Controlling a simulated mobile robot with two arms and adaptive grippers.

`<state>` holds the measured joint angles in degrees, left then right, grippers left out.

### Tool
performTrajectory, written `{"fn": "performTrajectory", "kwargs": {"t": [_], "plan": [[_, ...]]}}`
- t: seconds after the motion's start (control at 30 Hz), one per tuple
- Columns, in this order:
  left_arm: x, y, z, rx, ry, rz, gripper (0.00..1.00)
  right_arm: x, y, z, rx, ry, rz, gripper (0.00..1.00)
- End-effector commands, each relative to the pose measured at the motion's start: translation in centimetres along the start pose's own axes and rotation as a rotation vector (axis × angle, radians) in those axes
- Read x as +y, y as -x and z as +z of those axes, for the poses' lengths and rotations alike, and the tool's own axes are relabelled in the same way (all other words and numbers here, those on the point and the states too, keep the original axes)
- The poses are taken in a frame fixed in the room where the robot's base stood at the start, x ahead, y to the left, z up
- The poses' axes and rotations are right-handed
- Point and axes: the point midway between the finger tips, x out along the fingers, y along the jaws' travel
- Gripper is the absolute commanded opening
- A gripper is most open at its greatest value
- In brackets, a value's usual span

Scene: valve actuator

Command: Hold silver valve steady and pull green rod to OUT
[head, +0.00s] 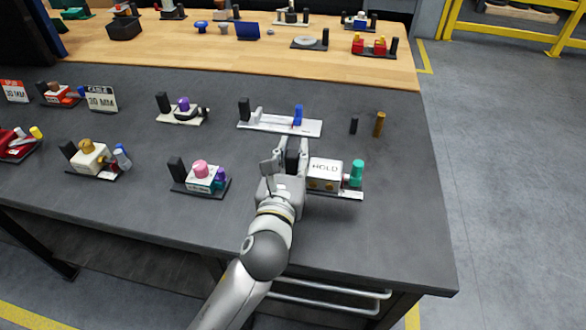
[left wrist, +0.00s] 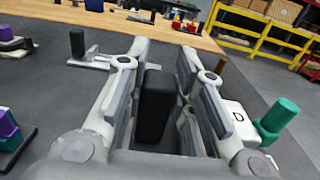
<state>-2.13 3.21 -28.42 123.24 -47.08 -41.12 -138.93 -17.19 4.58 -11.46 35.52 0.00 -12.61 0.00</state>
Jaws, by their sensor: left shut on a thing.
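The silver-white valve block marked HOLD (head: 325,167) sits on a thin plate (head: 350,195) near the front right of the dark bench. The green rod (head: 357,170) stands at the block's right end; it also shows in the left wrist view (left wrist: 277,118). A black upright post (left wrist: 152,105) is at the left end of the same fixture. My left gripper (head: 288,150) is shut on this post, with one finger on each side. The gripper hides the plate's left part. The OUT mark cannot be read. My right gripper is in neither view.
A fixture with a blue rod (head: 298,115) stands just behind. One with a pink knob (head: 200,169) is to the left. Two small loose cylinders, black (head: 354,125) and brown (head: 379,124), stand behind right. The bench's right front corner is clear.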

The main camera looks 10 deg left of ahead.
Motion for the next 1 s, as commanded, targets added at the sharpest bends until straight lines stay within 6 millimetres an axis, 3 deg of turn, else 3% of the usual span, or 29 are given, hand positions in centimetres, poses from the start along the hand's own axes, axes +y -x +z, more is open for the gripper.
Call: {"fn": "performTrajectory", "kwargs": {"t": [0.1, 0.2, 0.53, 1.0], "plan": [[0.0, 0.0, 1.9, -0.007, 0.001, -0.001, 0.00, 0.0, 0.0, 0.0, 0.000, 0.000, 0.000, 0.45], [0.0, 0.0, 2.2, -0.003, 0.000, 0.001, 0.00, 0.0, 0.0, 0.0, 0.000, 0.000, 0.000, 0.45], [0.1, 0.0, -3.2, 0.002, -0.001, 0.004, 0.00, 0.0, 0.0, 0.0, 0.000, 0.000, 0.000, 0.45], [0.0, 0.0, -5.6, 0.001, 0.002, 0.000, 0.00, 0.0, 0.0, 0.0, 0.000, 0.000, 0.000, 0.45]]}}
